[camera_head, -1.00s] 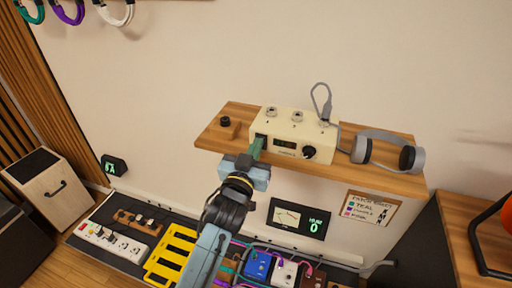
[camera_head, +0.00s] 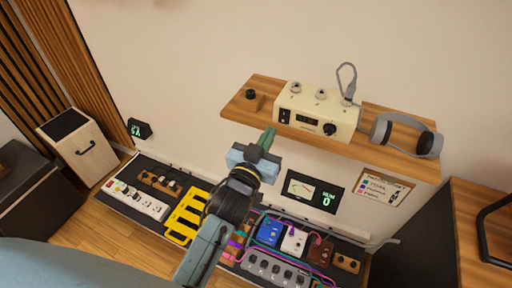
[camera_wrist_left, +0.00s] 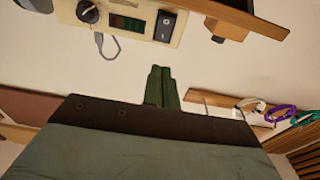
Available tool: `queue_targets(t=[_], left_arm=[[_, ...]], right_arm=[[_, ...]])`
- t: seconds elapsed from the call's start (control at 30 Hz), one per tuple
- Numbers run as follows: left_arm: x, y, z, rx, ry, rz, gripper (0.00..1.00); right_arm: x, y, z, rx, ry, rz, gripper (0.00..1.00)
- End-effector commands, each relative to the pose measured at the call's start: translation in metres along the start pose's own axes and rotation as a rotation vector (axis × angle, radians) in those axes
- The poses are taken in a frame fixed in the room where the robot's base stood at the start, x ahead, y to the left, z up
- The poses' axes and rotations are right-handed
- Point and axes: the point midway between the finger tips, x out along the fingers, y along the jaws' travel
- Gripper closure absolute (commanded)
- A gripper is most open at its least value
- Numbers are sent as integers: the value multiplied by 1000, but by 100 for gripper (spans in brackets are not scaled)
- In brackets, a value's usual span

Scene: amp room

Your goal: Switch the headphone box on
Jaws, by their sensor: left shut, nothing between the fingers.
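The cream headphone box (camera_head: 317,130) stands on the wooden wall shelf (camera_head: 396,158). Its front carries a black rocker switch (camera_head: 284,116) at the left, a small display with a green glow (camera_head: 306,120) and a black knob (camera_head: 329,129). In the left wrist view the rocker switch (camera_wrist_left: 165,25) and the display's green and red segments (camera_wrist_left: 128,24) show close up. My left gripper (camera_head: 267,137) is shut and empty, below and left of the switch, apart from the box. Its closed fingers (camera_wrist_left: 162,88) also show in the wrist view. My right gripper is out of view.
Grey headphones (camera_head: 408,136) lie on the shelf's right part. A small wooden block with a black knob (camera_head: 252,99) sits at its left. A meter panel (camera_head: 313,192) hangs below. A pedalboard (camera_head: 141,200) lies on the floor. The wall above the shelf is bare.

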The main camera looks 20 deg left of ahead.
Motion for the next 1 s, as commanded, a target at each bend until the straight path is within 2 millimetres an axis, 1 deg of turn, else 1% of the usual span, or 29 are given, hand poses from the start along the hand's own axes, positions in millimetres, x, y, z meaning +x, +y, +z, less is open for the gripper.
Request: queue_targets(t=[0.03, 0.1, 0.2, 0.33, 0.53, 1.0], left_arm=[[-12, 0, -1, -1, -2, 0, 100], [-25, 0, -4, 0, -1, 0, 100], [-40, 0, -8, -1, -1, 0, 100], [-54, 0, -10, -1, -1, 0, 100], [-62, 0, -13, 0, 0, 0, 100], [-62, 0, -13, 0, 0, 0, 100]], right_arm=[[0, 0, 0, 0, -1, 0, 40], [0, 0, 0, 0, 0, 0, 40], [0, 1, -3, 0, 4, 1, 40], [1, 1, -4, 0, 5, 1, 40], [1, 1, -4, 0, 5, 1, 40], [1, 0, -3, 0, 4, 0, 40]])
